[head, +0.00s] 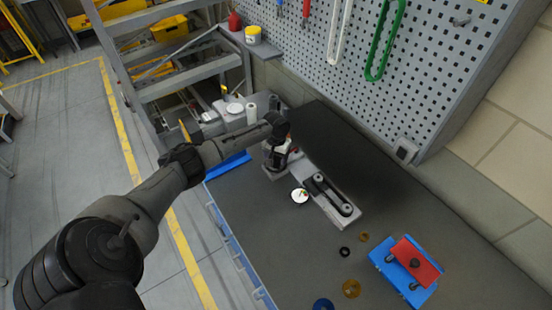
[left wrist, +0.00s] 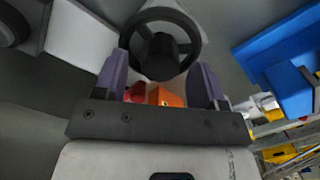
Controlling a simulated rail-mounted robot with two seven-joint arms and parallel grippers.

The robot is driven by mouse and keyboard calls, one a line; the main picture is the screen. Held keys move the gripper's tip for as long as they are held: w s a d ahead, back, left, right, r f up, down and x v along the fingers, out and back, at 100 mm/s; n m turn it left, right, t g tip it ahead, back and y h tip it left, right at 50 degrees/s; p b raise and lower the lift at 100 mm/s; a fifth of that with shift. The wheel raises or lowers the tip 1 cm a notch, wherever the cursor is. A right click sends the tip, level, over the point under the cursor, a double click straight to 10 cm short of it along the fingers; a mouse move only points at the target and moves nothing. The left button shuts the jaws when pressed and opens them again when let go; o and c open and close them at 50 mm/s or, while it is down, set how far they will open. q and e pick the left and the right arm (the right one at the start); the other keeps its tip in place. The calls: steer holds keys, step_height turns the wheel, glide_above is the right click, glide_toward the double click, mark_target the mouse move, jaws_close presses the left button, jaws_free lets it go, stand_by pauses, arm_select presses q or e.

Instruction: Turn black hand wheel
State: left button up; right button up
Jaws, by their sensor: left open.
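The black hand wheel (left wrist: 189,22) shows in the left wrist view, at the top centre, with a thick rim, spokes and a dark round hub. My left gripper (left wrist: 160,68) is open, with one purple finger on each side of the wheel's lower part. I cannot tell whether the fingers touch the rim. In the head view my left gripper (head: 277,160) points down at the back of the bench, and I cannot make out the wheel there. My right gripper is in neither view.
A grey unit with a black belt on pulleys (head: 333,200) stands beside my left gripper. A small white round item (head: 299,196) lies close by. A blue block with a red plate (head: 415,262) and several rings lie nearer the front. A pegboard (head: 430,60) rises behind.

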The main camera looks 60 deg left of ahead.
arm_select(q)
steer(key=shift+f, duration=0.45)
steer(key=shift+c, duration=0.3)
steer(key=c, duration=0.9)
steer(key=shift+r+m+p, duration=0.25)
steer(key=shift+m+p, duration=0.45)
steer(key=shift+p, duration=0.35)
steer(key=shift+f+m+p, duration=0.1)
steer(key=shift+m+p, duration=0.35)
steer(key=shift+m, duration=0.35)
steer(key=shift+f+m, duration=0.1)
steer(key=shift+m, duration=0.3)
steer(key=o, duration=1)
steer(key=shift+c, duration=0.2)
